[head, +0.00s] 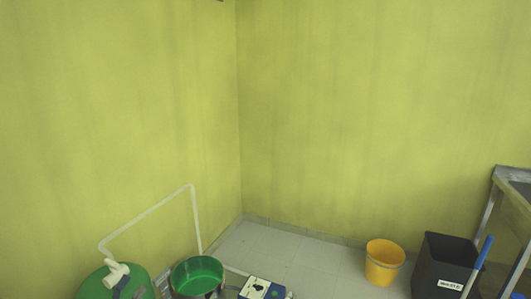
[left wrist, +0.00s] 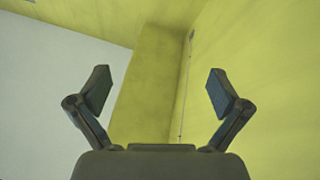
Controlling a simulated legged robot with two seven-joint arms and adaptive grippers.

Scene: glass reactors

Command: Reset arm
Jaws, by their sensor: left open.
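My left gripper (left wrist: 158,85) shows in the left wrist view with its two dark fingers spread wide apart. Nothing is between the fingers, and neither touches anything. Behind them are yellow-green walls and a pale, flat surface at the upper left that looks like the ceiling. In the head view no whole gripper shows; only a tiny dark bit sits at the top edge, too small to identify. My right gripper is in neither view.
Along the floor in the head view stand a green drum (head: 115,283) with a white tap, a green round vessel (head: 196,275), a blue-and-white box (head: 263,288), a yellow bucket (head: 383,263) and a black bin (head: 444,266). A metal-framed table (head: 513,173) is at right.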

